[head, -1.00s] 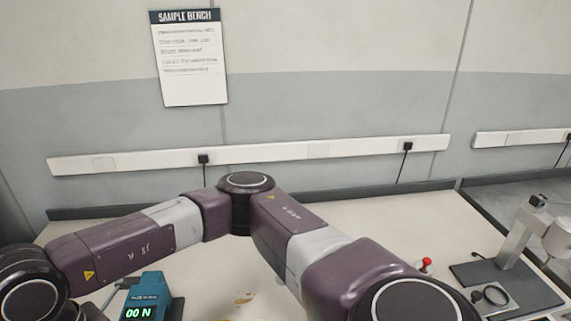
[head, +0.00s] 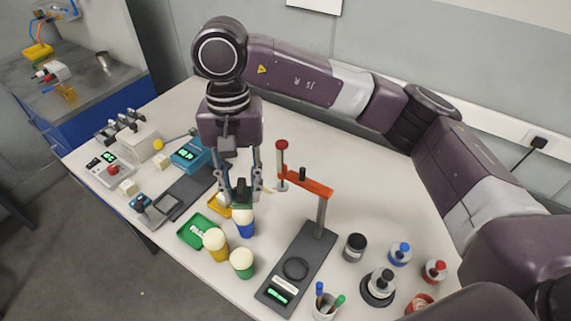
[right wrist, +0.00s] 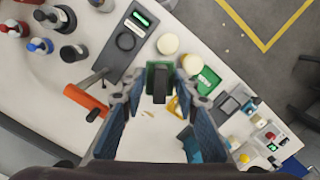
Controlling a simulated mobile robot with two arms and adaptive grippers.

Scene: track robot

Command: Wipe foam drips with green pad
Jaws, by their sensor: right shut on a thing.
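My right gripper (head: 240,192) points down over the bench, shut on the dark handle of the green pad (head: 241,201). In the right wrist view the green pad (right wrist: 153,67) sits between the fingertips (right wrist: 160,83). I cannot tell whether it touches the bench. Small tan foam drips (right wrist: 147,113) lie on the bench beside the gripper in that view. Cups with cream foam tops stand close by: a blue cup (head: 245,230) just in front of the pad, a yellow cup (head: 217,246) and a green cup (head: 242,270). My left gripper is out of view.
A green tray (head: 186,233) and a yellow tray (head: 214,207) lie by the cups. A dark stand with an orange arm (head: 305,187) rises right of the gripper. Several bottles (head: 398,254) stand front right. Teal and white instruments (head: 192,152) are at left.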

